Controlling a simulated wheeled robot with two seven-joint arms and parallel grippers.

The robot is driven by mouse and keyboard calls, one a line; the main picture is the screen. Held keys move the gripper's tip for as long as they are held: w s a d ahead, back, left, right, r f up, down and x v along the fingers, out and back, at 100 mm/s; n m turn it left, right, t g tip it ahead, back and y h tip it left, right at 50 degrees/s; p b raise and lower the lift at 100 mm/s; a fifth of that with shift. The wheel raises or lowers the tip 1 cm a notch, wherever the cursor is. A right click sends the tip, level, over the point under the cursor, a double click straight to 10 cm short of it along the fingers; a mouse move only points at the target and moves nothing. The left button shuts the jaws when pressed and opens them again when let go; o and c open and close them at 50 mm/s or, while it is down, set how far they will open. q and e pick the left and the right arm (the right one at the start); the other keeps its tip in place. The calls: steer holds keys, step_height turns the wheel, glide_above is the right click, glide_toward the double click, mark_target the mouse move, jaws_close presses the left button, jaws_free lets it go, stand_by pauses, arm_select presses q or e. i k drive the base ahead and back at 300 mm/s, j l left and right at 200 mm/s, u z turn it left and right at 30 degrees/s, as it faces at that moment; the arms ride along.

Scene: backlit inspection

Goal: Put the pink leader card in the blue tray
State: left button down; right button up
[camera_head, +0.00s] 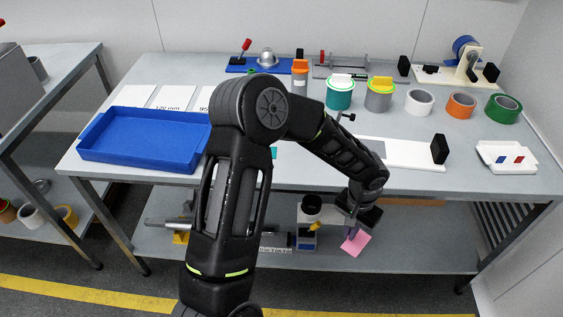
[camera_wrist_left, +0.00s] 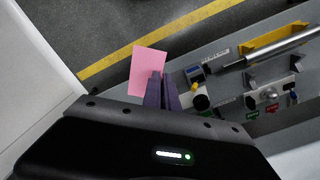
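The pink leader card (camera_head: 355,243) hangs below my left gripper (camera_head: 354,226) in the head view, in front of the table's right half and below the tabletop. In the left wrist view the card (camera_wrist_left: 146,69) is pinched at its lower right part between the purple fingers of the left gripper (camera_wrist_left: 160,82); that part is hidden by the fingers. The blue tray (camera_head: 140,135) lies empty at the left of the tabletop, partly covered by my arm on its right side. My right gripper is in neither view.
White cards (camera_head: 172,97) lie behind the tray. Several tape rolls, including an orange one (camera_head: 461,106), and teal and grey pots (camera_head: 340,92) stand along the back. A white tray (camera_head: 506,157) is at the right. The lower shelf (camera_head: 420,240) holds a small device (camera_head: 307,238).

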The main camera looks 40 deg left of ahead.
mark_target(150, 142)
steer(key=k+j, duration=0.25)
steer(key=j, duration=0.15)
steer(key=k+j, duration=0.25)
steer(key=j, duration=0.15)
steer(key=k+j, duration=0.2)
steer(key=j, duration=0.25)
steer(key=k+j, duration=0.25)
steer(key=j, duration=0.15)
steer(key=k+j, duration=0.25)
steer(key=j, duration=0.15)
steer(key=k+j, duration=0.25)
steer(key=j, duration=0.15)
